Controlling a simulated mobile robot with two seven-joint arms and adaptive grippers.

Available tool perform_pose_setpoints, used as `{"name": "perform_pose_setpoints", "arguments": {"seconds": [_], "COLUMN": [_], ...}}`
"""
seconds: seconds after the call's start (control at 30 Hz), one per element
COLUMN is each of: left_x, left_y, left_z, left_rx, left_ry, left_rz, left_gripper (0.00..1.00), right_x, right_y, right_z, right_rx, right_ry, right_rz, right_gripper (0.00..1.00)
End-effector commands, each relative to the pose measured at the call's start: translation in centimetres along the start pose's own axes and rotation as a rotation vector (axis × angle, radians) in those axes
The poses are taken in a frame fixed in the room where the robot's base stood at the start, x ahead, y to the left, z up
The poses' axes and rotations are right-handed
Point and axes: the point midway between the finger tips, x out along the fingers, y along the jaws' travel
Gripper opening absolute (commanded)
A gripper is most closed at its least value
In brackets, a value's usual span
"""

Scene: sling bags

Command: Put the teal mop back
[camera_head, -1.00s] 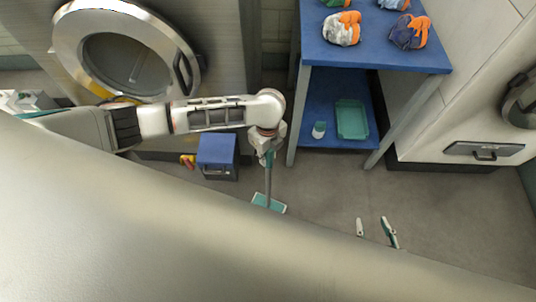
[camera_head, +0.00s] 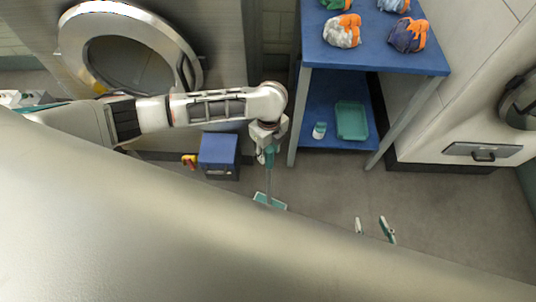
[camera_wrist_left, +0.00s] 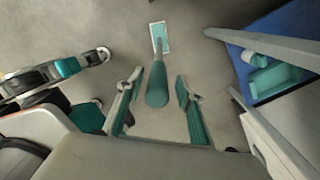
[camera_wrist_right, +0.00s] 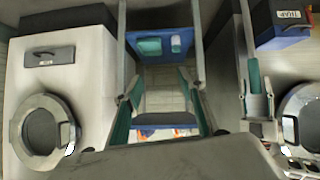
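The teal mop (camera_head: 269,181) stands upright on the floor just left of the blue shelf, its flat teal head (camera_head: 270,201) down. In the left wrist view its thick teal handle (camera_wrist_left: 157,85) points up toward the camera. My left gripper (camera_head: 267,152) is above and around the handle's top. In the left wrist view the left gripper's fingers (camera_wrist_left: 158,102) are spread, with a gap on both sides of the handle. My right gripper (camera_head: 374,229) shows only its fingertips above my body's edge. In the right wrist view the right gripper (camera_wrist_right: 162,100) is open and empty.
A blue shelf table (camera_head: 372,56) holds several wrapped bundles on top, and a teal tray (camera_head: 351,121) and small bottle (camera_head: 319,130) below. A blue box (camera_head: 217,152) stands left of the mop. A round-doored machine (camera_head: 130,50) is behind. Floor at right is clear.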

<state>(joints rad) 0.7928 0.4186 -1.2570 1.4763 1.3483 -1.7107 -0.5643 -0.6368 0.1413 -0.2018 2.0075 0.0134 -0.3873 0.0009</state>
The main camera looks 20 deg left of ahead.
Motion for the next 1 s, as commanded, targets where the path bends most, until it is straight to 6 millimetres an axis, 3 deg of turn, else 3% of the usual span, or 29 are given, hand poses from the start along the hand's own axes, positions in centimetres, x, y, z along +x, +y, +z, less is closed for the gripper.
{"name": "perform_pose_setpoints", "arguments": {"seconds": [0.03,0.3,0.57,0.67,0.9,1.0], "left_x": [-1.9,-6.9,-8.7,-7.9,-5.2,-4.9], "left_y": [-0.3,-0.1,0.0,0.1,-0.8,-1.3], "left_z": [0.2,0.1,-0.3,-2.2,-11.4,-13.9], "left_rx": [0.0,0.0,-0.005,-0.039,-0.328,-0.494], "left_ry": [-0.004,-0.003,0.005,0.047,0.308,0.42], "left_rz": [-0.008,-0.004,-0.004,-0.029,-0.206,-0.291], "left_gripper": [0.37,0.37,0.37,0.37,0.37,0.37], "right_x": [-0.3,-1.1,-1.5,-1.5,-1.5,-1.5], "right_y": [0.1,-0.5,-0.6,-0.6,-0.4,-0.4], "right_z": [-1.1,-1.5,-1.4,-1.4,-1.8,-2.0], "right_rx": [0.002,0.022,0.025,0.024,0.024,0.024], "right_ry": [0.01,0.004,-0.005,-0.004,0.002,0.005], "right_rz": [0.0,-0.015,-0.017,-0.017,-0.014,-0.013], "right_gripper": [0.4,0.4,0.4,0.4,0.4,0.4]}}
